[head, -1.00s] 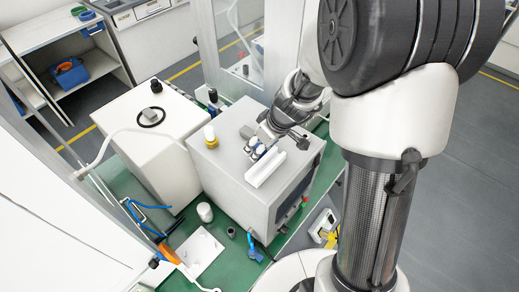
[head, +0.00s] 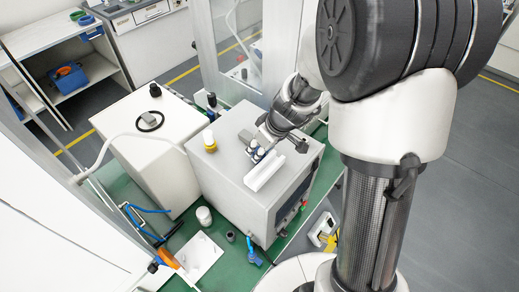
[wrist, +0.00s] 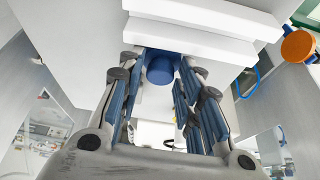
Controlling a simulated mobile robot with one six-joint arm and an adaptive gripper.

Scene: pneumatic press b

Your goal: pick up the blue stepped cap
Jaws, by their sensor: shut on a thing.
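The blue stepped cap (wrist: 159,69) shows in the wrist view between my fingertips, a round blue piece with a wider blue part behind it. My gripper (wrist: 160,74) is shut on it, with blue-padded fingers on either side. In the head view my gripper (head: 262,146) is over the top of the white box-shaped machine (head: 225,170), just behind the white stepped block (head: 263,172). Small blue and white pieces show at the fingers there, too small to tell apart. I cannot tell whether the cap is clear of the surface.
A second white box (head: 155,145) stands to the left, with a black ring (head: 150,121) on top. A white jar (head: 204,215) and small parts are on the green table below.

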